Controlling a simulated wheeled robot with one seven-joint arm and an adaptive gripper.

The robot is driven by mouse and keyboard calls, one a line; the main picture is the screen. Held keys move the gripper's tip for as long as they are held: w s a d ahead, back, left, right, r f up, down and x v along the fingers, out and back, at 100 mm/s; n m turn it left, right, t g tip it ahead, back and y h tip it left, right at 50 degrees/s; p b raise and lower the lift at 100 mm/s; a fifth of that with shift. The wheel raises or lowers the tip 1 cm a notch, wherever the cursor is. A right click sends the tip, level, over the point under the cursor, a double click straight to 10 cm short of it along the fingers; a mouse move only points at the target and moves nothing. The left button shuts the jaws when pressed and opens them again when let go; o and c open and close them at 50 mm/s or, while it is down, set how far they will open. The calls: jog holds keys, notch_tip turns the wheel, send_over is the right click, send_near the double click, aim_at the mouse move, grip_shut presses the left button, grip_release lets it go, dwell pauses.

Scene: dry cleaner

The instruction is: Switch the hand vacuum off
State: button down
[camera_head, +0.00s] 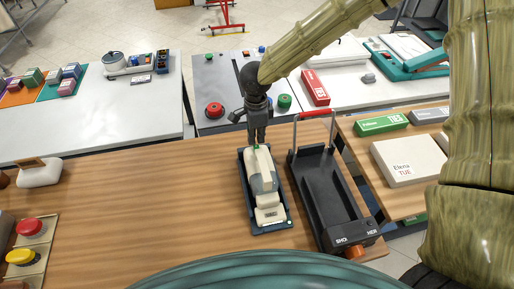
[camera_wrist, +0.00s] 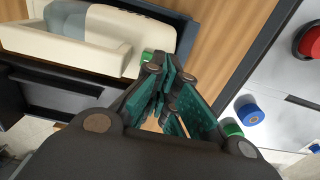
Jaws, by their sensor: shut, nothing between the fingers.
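The hand vacuum (camera_head: 263,182), cream with a grey-blue part, lies in a dark blue tray (camera_head: 284,227) on the wooden table. My gripper (camera_head: 256,138) is shut and empty at the vacuum's far end, pointing down. In the wrist view the shut fingertips (camera_wrist: 160,72) are beside a small green part (camera_wrist: 147,56) at the edge of the cream body (camera_wrist: 105,35). I cannot tell whether they touch it. The green part also shows as a small spot in the head view, just below the fingers.
A black tray with a red handle (camera_head: 326,187) stands close to the right of the vacuum. Beyond the table is a grey counter with red (camera_head: 214,110) and green (camera_head: 284,101) buttons.

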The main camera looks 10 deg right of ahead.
aim_at(256, 146)
jog(key=shift+f, duration=1.1)
dwell(1.1)
jog(key=shift+r+p, duration=3.5)
jog(key=shift+p, duration=0.2)
